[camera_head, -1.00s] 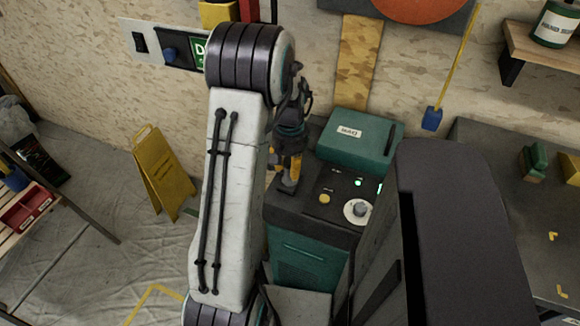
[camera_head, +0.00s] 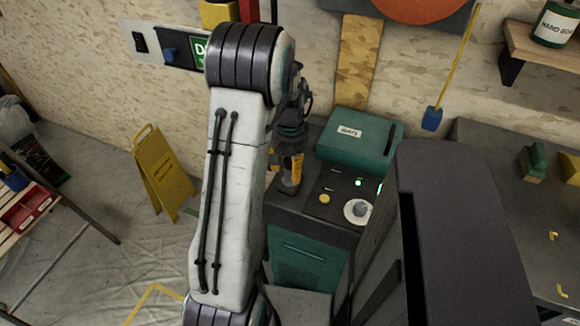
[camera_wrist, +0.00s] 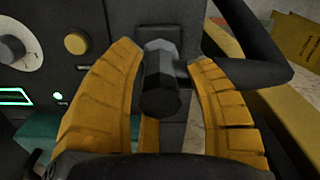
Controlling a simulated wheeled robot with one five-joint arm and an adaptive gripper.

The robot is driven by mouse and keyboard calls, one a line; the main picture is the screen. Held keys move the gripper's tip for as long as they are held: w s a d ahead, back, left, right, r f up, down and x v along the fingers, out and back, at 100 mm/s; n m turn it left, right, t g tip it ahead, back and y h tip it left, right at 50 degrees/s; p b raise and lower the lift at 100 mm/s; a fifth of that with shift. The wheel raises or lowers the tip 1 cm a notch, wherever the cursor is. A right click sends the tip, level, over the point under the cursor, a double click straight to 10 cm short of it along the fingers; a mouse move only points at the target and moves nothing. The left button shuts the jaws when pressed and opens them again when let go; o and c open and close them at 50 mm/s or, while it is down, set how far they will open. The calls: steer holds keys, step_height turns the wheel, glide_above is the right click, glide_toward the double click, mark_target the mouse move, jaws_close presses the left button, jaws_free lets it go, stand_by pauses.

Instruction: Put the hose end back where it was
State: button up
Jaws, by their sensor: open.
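In the wrist view a dark faceted fitting (camera_wrist: 160,96), which looks like the hose end, sits between my yellow fingers against the dark machine panel. My gripper (camera_wrist: 165,100) is open around it, with a visible gap at each side. A thick black hose (camera_wrist: 272,62) bends in from the right and runs behind the right finger; its join to the fitting is hard to see. In the head view my gripper (camera_head: 288,178) is at the left edge of the machine top (camera_head: 318,215), and the fitting is hard to make out there.
The panel has a yellow button (camera_head: 324,199), a pale dial (camera_head: 357,210) and green lights. A teal box (camera_head: 350,135) stands behind it. A yellow floor sign (camera_head: 162,175) is at the left, and a grey bench (camera_head: 500,180) is at the right.

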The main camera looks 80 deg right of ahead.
step_height(320, 180, up, 12)
steer(key=shift+r+p, duration=0.1)
steer(key=shift+p, duration=0.45)
steer(key=w+a+r+n+h, duration=0.1)
steer(key=w+a+r+n, duration=0.25)
steer(key=w+a, duration=0.6)
steer(key=w+a+r+n, duration=0.2)
steer(key=w+a+n, duration=0.4)
steer(key=w, duration=0.7)
steer(key=s+a+f+n+t+y, duration=0.1)
steer(key=a+n+t, duration=0.2)
steer(key=a, duration=2.1)
steer(key=shift+s+a+f+n, duration=0.15)
steer(key=shift+s+a+n, duration=0.1)
steer(key=shift+n, duration=2.4)
